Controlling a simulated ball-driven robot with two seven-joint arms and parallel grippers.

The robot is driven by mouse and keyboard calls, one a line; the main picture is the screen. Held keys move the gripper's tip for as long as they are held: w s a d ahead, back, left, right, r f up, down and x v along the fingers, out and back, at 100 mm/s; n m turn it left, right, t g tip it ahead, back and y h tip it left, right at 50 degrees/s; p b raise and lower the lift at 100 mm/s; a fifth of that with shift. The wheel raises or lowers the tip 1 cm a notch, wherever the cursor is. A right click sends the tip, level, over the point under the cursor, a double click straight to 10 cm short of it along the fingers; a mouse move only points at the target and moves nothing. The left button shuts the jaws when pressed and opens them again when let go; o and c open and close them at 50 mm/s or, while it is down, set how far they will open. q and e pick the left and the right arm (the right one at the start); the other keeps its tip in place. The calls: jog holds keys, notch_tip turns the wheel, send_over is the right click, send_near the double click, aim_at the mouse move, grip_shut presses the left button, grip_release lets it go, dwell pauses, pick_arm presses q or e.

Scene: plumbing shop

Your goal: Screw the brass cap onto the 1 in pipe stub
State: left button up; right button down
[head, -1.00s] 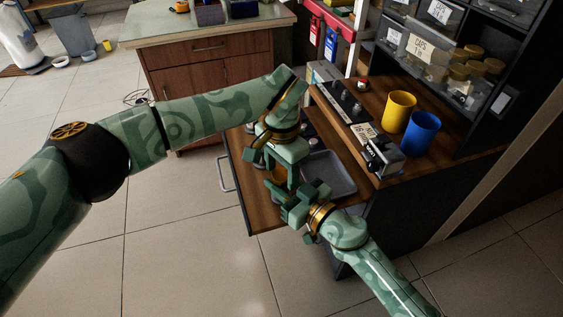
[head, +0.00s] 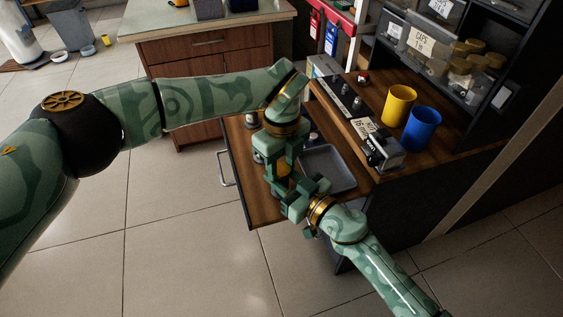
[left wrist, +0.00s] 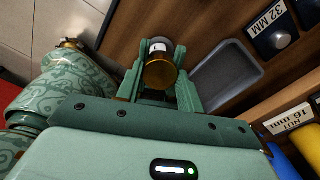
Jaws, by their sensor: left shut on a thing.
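The brass cap (left wrist: 160,74) sits between the fingers of my left gripper (left wrist: 160,78) in the left wrist view. That gripper is shut on it. A pale, labelled cylindrical end (left wrist: 158,47) shows just beyond the cap; I cannot tell whether it is the pipe stub or whether the two touch. In the head view my left gripper (head: 283,165) points down over the pull-out wooden board, with a small golden patch of the cap (head: 284,168) showing. My right gripper (head: 297,201) is close below it, and its fingers are too hidden to tell their state.
A grey tray (head: 345,185) lies on the board (head: 260,214), right of the grippers. The bench behind holds a row of black blocks, a yellow cup (head: 399,105) and a blue cup (head: 421,130). Labelled bins (head: 424,45) stand at the back right. Floor is clear in front.

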pick_arm(q)
jog(key=m, duration=0.6)
jog(key=shift+w+m, duration=0.1)
jog(key=shift+m, duration=0.2)
jog(key=m, duration=0.9)
jog(key=shift+m, duration=0.3)
jog(key=m, duration=0.9)
jog(key=shift+m, duration=0.3)
jog(key=m, duration=1.1)
jog(key=o, duration=1.2)
jog(key=shift+c, duration=0.2)
notch_tip(320, 180, up, 12)
